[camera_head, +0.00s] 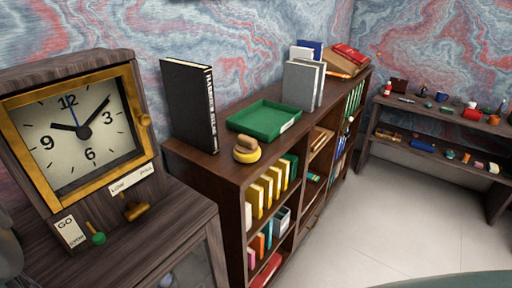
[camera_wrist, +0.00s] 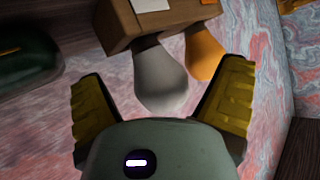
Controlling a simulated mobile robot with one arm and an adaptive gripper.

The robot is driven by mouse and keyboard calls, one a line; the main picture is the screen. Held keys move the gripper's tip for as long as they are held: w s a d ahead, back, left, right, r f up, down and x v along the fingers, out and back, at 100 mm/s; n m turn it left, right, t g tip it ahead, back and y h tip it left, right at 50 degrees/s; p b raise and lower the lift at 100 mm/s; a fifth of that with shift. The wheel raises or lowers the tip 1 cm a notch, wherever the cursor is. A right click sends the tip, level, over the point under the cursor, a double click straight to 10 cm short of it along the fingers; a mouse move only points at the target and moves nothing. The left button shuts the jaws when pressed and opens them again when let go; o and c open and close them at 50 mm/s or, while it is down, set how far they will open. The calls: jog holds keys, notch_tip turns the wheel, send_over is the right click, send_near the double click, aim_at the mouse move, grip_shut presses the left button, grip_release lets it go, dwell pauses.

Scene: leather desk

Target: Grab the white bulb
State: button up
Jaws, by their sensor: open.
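The white bulb (camera_wrist: 160,78) shows in the wrist view as a pale grey-white, rounded shape. Its narrow end meets a brown wooden block (camera_wrist: 118,26). My gripper (camera_wrist: 163,78) is open, with one yellow-padded finger on each side of the bulb in the picture. Gaps show between the bulb and both fingers, and its round end lies close above my palm in the picture. I cannot tell the depth between them. An orange bulb (camera_wrist: 204,55) sits on the same block, just right of the white one. I cannot make out the bulbs or my gripper in the head view.
The orange bulb is close to the right finger in the picture. A dark green rounded object (camera_wrist: 30,52) is at the left of the wrist view. In the head view, a clock (camera_head: 78,130), a bookshelf (camera_head: 215,168) with a green tray (camera_head: 262,120), and open floor show.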

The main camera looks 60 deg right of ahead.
jog(key=shift+w+a+f, duration=0.25)
jog(key=shift+w+a, duration=0.05)
jog(key=shift+a, duration=0.1)
jog(key=c, duration=1.3)
